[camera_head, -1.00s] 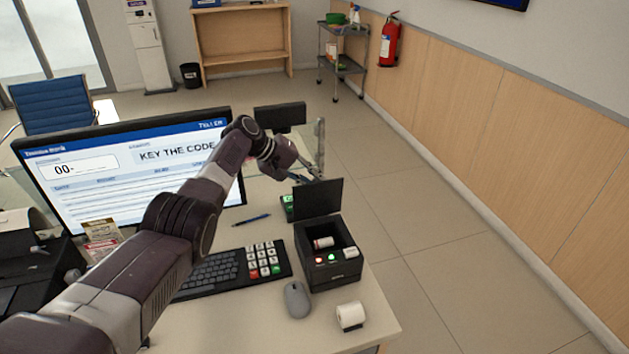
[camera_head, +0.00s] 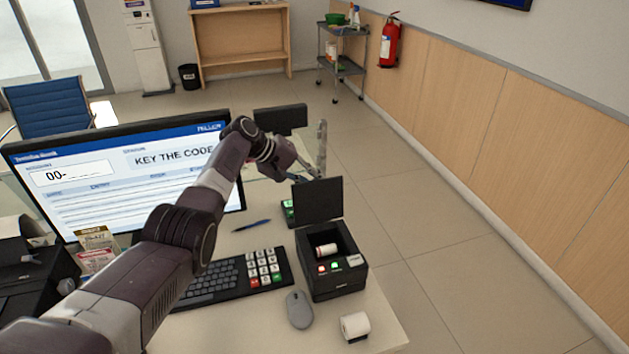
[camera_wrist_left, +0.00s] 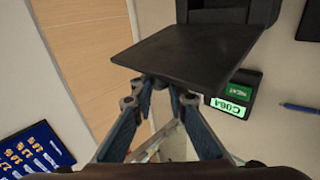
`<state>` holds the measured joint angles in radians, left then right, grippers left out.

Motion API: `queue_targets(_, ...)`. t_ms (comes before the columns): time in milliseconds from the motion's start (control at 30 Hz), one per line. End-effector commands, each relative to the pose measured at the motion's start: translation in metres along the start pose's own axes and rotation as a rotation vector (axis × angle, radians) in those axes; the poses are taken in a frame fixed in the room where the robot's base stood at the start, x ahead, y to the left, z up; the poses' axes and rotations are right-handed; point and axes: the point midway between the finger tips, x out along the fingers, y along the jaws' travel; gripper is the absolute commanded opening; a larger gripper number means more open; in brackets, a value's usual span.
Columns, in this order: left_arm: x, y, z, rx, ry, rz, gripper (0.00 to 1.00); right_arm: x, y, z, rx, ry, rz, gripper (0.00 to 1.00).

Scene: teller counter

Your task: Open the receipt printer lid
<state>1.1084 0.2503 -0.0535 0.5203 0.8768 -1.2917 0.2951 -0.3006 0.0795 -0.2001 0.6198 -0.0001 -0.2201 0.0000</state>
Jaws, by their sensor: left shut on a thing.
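The receipt printer (camera_head: 335,284) is a black box on the counter with its lid (camera_head: 318,201) standing up. Inside its open bay lies a small roll (camera_head: 325,250). My left gripper (camera_head: 304,179) is at the back of the raised lid, its fingertips partly hidden. In the left wrist view, my left gripper (camera_wrist_left: 165,84) is shut on the edge of the dark lid (camera_wrist_left: 190,52). My right gripper is in neither view.
A keyboard (camera_head: 210,284), a keypad (camera_head: 265,268), a mouse (camera_head: 299,310) and a loose paper roll (camera_head: 354,326) sit near the printer. A monitor (camera_head: 90,195) stands at left. A small green-lit device (camera_head: 288,211) is behind the printer.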

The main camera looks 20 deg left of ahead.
Motion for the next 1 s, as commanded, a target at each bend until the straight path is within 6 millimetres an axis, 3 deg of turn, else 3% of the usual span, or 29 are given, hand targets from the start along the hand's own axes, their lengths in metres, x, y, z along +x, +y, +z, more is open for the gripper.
queue_targets(167,0.001,-0.003,0.000,-0.001,0.001,-0.004,0.00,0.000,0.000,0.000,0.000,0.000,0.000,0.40)
queue_targets(200,0.001,-0.003,0.000,-0.001,0.001,-0.005,0.16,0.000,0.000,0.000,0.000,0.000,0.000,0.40)
queue_targets(333,0.001,-0.003,0.000,-0.002,0.000,-0.004,0.30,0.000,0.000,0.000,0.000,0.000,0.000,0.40)
queue_targets(733,-0.004,-0.001,0.000,0.000,0.000,-0.001,0.31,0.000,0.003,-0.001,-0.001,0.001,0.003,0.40)
queue_targets(1000,-0.034,-0.002,-0.001,0.000,0.002,-0.002,0.31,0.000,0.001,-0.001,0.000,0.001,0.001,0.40)
